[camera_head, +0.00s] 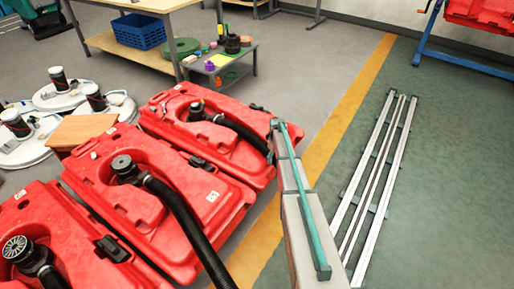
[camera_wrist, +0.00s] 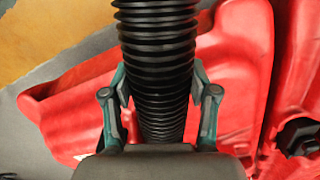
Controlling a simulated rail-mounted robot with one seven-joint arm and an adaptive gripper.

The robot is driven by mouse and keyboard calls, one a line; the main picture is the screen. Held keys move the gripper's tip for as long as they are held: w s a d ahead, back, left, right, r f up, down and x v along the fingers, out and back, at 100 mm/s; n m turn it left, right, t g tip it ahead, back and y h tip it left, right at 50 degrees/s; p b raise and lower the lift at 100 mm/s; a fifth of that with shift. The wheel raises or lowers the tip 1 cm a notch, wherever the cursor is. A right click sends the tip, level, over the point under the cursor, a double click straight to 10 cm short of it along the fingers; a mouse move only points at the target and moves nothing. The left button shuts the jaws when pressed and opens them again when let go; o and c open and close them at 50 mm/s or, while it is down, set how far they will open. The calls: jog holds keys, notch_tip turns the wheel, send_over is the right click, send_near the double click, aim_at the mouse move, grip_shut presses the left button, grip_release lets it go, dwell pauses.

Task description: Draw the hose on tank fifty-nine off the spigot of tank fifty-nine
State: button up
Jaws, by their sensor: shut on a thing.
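In the wrist view, my gripper (camera_wrist: 160,88) has its teal fingers closed on either side of a black ribbed hose (camera_wrist: 157,35), which runs up and down between them. A red tank (camera_wrist: 230,75) lies behind the hose. In the head view stand three red tanks: a near one (camera_head: 70,235), a middle one (camera_head: 195,215) and a far one (camera_head: 180,145). Black hoses run from the middle tank (camera_head: 180,210) and the far tank (camera_head: 240,130). No tank number is readable, so I cannot tell which is fifty-nine. The hose's joint with a spigot is not clear in the wrist view.
A black knob (camera_wrist: 298,137) sits on the tank at the right of the wrist view. A low grey table (camera_head: 222,60) with small items stands behind the tanks. Open floor (camera_head: 440,165) spreads to the right.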

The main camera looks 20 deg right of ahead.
jog(key=shift+s+d, duration=0.35)
jog(key=shift+s, duration=0.3)
jog(key=shift+s+d, duration=0.15)
jog(key=shift+s, duration=0.1)
jog(key=shift+s+d, duration=0.1)
jog(key=shift+d, duration=0.05)
jog(key=shift+c, duration=0.7)
jog(key=shift+s+d, duration=0.1)
jog(key=shift+s, duration=0.05)
jog(key=shift+s+d, duration=0.2)
jog(key=shift+s, duration=0.05)
jog(key=o, duration=1.6)
jog(key=shift+w, duration=0.1)
jog(key=shift+o, duration=1.4)
